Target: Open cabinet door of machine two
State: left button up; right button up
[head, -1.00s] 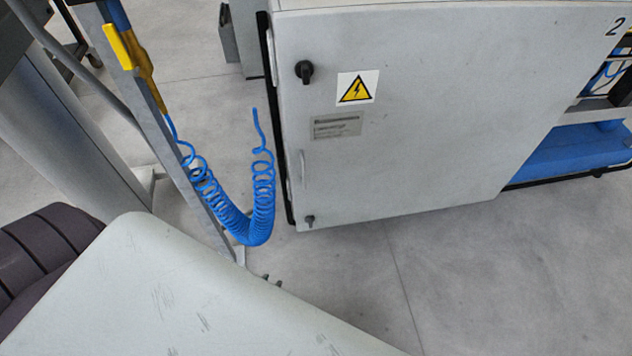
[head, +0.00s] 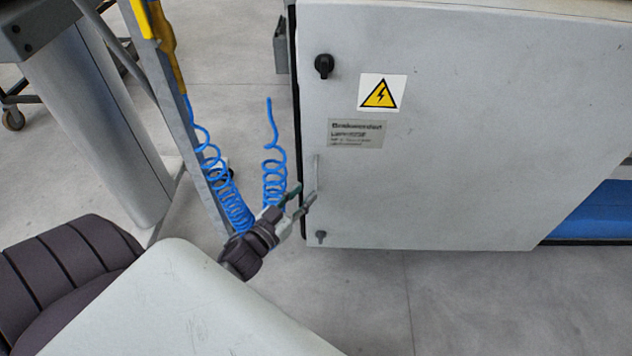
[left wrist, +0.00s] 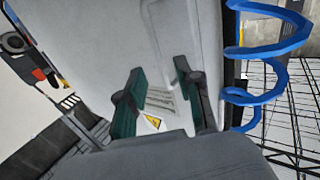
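The grey cabinet door (head: 450,190) fills the right of the head view and looks shut. It has a black knob (head: 324,66) at the upper left, a slim pale handle (head: 316,172) along its left edge and a small dark lock (head: 320,237) below. My left gripper (head: 303,195) is at the door's left edge, by the handle's lower end. Its fingers are apart, and they also show spread in the left wrist view (left wrist: 160,98), facing the door. I cannot tell whether a finger touches the handle. My right gripper is not in view.
A blue coiled hose (head: 270,160) hangs just left of the door, close behind my left gripper. A grey post (head: 185,120) with a yellow tool (head: 163,40) stands further left. Bare concrete floor (head: 470,310) lies in front of the cabinet.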

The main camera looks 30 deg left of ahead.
aim_at(315, 183)
pick_arm(q)
jog(key=w, duration=0.5)
jog(key=shift+w+d, duration=0.1)
jog(key=shift+w, duration=0.35)
grip_shut()
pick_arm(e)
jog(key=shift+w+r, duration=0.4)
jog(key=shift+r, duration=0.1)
